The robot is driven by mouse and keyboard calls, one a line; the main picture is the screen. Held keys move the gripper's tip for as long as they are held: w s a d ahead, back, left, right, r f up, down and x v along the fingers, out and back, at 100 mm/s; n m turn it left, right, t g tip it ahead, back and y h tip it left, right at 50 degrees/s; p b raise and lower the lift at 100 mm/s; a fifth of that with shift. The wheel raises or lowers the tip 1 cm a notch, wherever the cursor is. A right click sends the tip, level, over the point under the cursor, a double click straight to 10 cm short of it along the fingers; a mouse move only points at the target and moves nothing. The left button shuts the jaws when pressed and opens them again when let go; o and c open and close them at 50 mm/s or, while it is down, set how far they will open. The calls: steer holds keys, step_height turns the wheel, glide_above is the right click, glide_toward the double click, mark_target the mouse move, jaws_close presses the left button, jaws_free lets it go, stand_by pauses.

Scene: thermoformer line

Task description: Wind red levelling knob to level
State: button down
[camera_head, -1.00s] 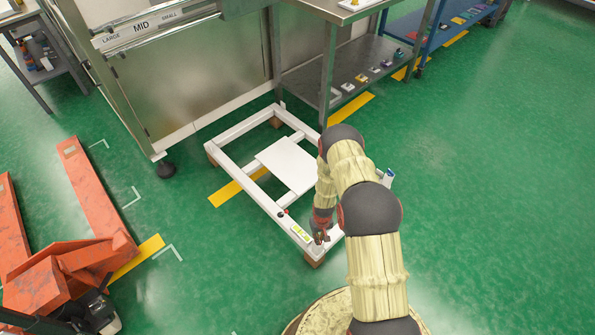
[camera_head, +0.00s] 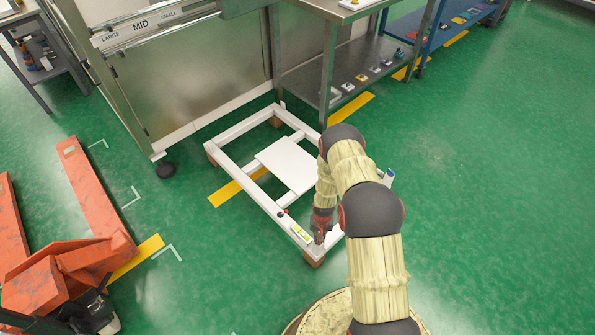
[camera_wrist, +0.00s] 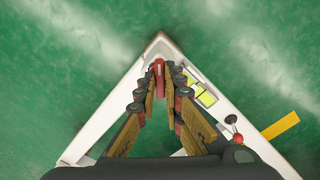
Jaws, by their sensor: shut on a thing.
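The red levelling knob (camera_wrist: 159,75) shows between my fingertips in the wrist view, at the corner of a white frame. My gripper (camera_wrist: 160,82) is shut on it, with one finger on each side. In the head view my gripper (camera_head: 319,236) points down at the near corner of the white frame (camera_head: 264,196) and hides the knob. A spirit level with a yellow-green vial (camera_head: 301,233) lies on the frame's near bar, just left of the gripper. It also shows in the wrist view (camera_wrist: 205,97); the bubble's position is too small to tell.
A small red ball knob on a dark base (camera_head: 282,213) stands on the frame beside the level. A white plate (camera_head: 287,164) spans the frame's middle. An orange pallet truck (camera_head: 95,195) stands left. A steel machine (camera_head: 190,80) is behind. Green floor at right is clear.

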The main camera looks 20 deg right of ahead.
steer(key=shift+m, duration=1.1)
steer(key=shift+m+b, duration=0.3)
steer(key=shift+m, duration=1.1)
steer(key=shift+m, duration=1.4)
steer(key=c, duration=1.8)
jaws_free()
steer(key=shift+c, duration=0.2)
steer(key=shift+r, duration=0.1)
